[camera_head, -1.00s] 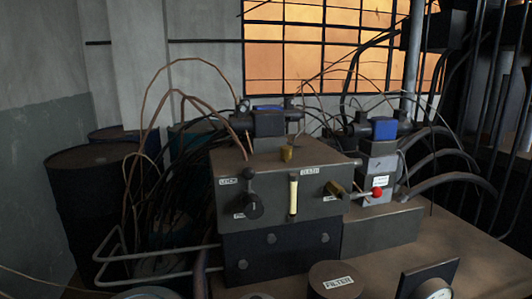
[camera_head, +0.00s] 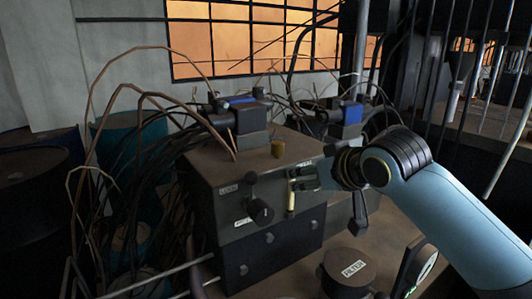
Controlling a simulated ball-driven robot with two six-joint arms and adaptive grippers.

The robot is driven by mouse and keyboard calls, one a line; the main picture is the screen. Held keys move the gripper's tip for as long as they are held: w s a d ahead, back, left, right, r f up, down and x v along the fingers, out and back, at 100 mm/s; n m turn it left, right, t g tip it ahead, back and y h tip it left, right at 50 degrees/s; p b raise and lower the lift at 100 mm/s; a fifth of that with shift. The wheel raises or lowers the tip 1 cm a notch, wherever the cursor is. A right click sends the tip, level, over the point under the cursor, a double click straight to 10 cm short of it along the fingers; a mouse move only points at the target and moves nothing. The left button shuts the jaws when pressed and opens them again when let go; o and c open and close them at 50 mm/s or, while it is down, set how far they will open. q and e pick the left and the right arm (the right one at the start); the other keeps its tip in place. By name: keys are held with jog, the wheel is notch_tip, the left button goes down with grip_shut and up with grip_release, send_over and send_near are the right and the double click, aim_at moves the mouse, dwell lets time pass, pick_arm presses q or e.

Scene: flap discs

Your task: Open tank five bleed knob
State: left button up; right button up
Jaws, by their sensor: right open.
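A boxy metal unit (camera_head: 215,172) stands on the bench. Its front face has a black knob (camera_head: 261,211) on the left and a pale yellow sight tube (camera_head: 291,202) in the middle. A brass knob (camera_head: 278,150) sits on top. The small labels are too blurred to read, so I cannot tell which knob is the bleed knob. My right gripper (camera_head: 331,203) is open in front of the face's right part. One dark finger overlaps the tube's top; the other hangs lower right. The brass fitting and red-tipped lever seen there earlier are hidden. My left gripper is not in view.
A round FILTER cap (camera_head: 346,270) stands on the bench in front of the unit, with a gauge (camera_head: 428,268) to its right. Thin hoses and wires (camera_head: 140,170) crowd the unit's left side. Dark drums (camera_head: 35,190) stand at far left.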

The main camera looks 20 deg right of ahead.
jog(key=t, duration=0.2)
send_near(280, 144)
jog(key=w, duration=0.1)
jog(key=p+x, duration=0.1)
jog(key=x, duration=0.9)
jog(key=shift+w+f, duration=0.1)
jog(key=shift+f, duration=0.1)
jog(key=shift+c, duration=0.2)
grip_shut()
